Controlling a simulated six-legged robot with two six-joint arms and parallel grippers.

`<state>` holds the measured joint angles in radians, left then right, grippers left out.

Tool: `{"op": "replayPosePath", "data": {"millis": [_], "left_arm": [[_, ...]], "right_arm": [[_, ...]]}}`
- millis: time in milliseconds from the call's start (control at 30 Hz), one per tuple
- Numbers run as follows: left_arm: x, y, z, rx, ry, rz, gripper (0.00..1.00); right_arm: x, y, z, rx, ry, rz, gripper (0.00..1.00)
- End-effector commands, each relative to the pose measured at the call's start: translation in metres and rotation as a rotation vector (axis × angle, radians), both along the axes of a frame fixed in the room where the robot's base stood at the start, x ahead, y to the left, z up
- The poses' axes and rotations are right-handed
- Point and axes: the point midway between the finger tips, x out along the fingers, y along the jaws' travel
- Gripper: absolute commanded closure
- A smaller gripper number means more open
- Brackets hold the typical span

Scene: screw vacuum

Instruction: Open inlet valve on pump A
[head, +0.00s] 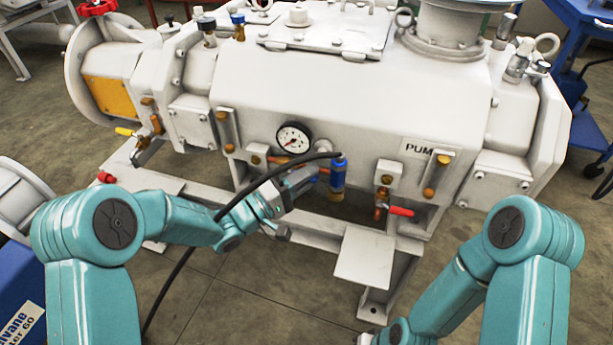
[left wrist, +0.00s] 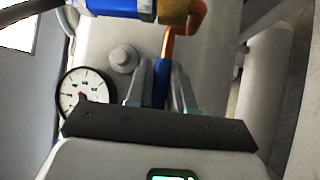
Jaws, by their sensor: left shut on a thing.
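Pump A is the large white machine (head: 350,105); its label plate (head: 416,148) shows "PUM", partly covered. A valve with a blue and brass body (head: 338,175) stands at its front, right of the round gauge (head: 293,138). In the left wrist view the valve body (left wrist: 120,7) is at the top, with a bent orange lever (left wrist: 168,45) ending in a blue grip (left wrist: 160,88). My left gripper (head: 303,180) is shut on this blue grip, with one finger on each side. The fingers also show in the wrist view (left wrist: 160,95). My right gripper is out of view.
A black hose (head: 212,222) runs across my left gripper toward the valve. Another valve with a red handle (head: 400,211) is at the right, above a white base plate (head: 364,258). A yellow-handled valve (head: 126,132) is at the left.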

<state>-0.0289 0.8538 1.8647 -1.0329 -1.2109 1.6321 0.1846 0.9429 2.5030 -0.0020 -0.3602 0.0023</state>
Motion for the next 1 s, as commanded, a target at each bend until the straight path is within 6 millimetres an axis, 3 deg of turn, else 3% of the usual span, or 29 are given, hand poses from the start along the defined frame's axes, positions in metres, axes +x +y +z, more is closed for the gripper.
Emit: {"op": "replayPosePath", "data": {"millis": [33, 100, 467, 1000], "left_arm": [[0.001, 0.000, 0.001, -0.001, -0.002, 0.002, 0.72], [0.001, 0.000, 0.001, -0.001, -0.001, 0.002, 0.57], [-0.003, 0.007, 0.000, 0.001, 0.000, 0.003, 0.57], [-0.074, 0.110, -0.020, 0.000, 0.001, 0.007, 0.57]], "right_arm": [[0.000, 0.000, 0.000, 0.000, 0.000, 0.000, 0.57], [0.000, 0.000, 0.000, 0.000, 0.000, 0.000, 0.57], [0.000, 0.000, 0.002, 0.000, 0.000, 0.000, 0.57], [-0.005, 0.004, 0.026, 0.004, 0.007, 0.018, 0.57]]}}
